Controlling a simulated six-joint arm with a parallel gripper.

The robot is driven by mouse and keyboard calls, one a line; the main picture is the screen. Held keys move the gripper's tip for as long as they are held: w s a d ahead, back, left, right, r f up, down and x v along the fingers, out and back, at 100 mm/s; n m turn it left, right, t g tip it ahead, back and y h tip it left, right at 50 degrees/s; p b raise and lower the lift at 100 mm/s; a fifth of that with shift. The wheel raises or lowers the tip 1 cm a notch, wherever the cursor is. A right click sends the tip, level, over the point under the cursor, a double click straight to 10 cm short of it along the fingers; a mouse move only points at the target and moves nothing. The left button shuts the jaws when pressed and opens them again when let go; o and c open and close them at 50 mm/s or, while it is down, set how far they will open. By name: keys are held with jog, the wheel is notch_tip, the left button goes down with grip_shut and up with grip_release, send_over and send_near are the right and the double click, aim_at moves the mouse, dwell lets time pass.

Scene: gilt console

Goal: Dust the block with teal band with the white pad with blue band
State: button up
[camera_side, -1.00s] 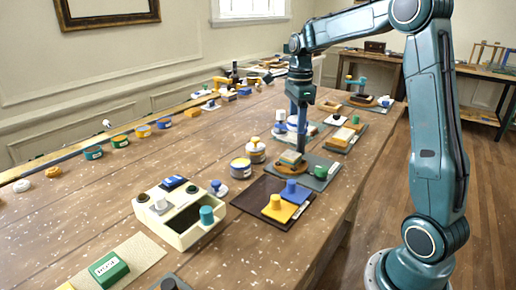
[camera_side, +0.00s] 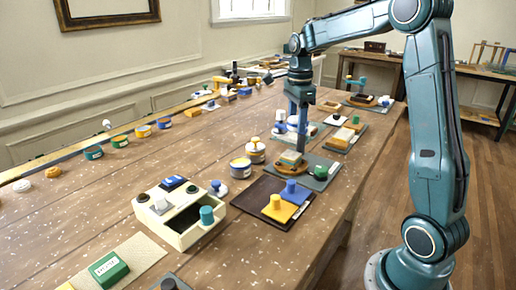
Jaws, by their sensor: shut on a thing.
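My gripper (camera_side: 300,148) points straight down at the grey mat (camera_side: 328,163) right of the table's middle. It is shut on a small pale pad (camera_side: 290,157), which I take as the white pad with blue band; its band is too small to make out. The pad is at the top of an orange-brown block (camera_side: 291,169) on the mat. I cannot tell whether pad and block touch. A teal band on the block cannot be made out at this size, and the fingers hide part of both.
A dark green round-topped piece (camera_side: 320,172) stands close on the right. A dark board (camera_side: 252,196) with yellow and blue knobbed pads lies in front. The left tabletop has free room.

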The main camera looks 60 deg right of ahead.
jog(key=n, duration=0.8)
dwell(0.4)
